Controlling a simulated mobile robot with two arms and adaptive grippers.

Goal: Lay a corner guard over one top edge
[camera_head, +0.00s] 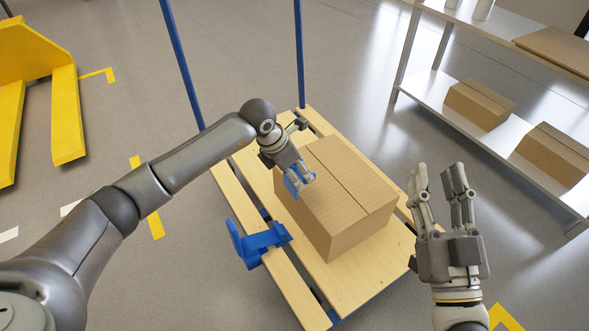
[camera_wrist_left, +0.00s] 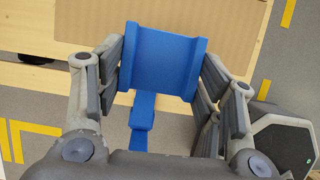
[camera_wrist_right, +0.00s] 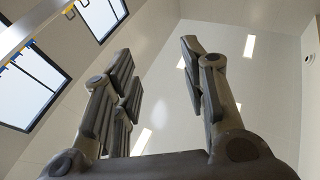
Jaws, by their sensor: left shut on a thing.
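A closed cardboard box (camera_head: 345,205) sits on the wooden slatted deck of a cart. The guard's wide channel-shaped part points toward the box (camera_wrist_left: 215,18) in the left wrist view. In the head view the held guard (camera_head: 291,187) is mostly hidden by the fingers, at the box's left side near its top edge; I cannot tell whether it touches. Another blue guard piece (camera_head: 260,241) lies on the deck's left slats. My right gripper (camera_head: 438,190) is open and empty, fingers pointing up.
The cart deck (camera_head: 345,281) has blue posts (camera_head: 183,65) at its far end. A metal shelf (camera_head: 480,118) with boxes stands at the right. A yellow pallet jack (camera_head: 66,110) is at the far left. The floor between is clear.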

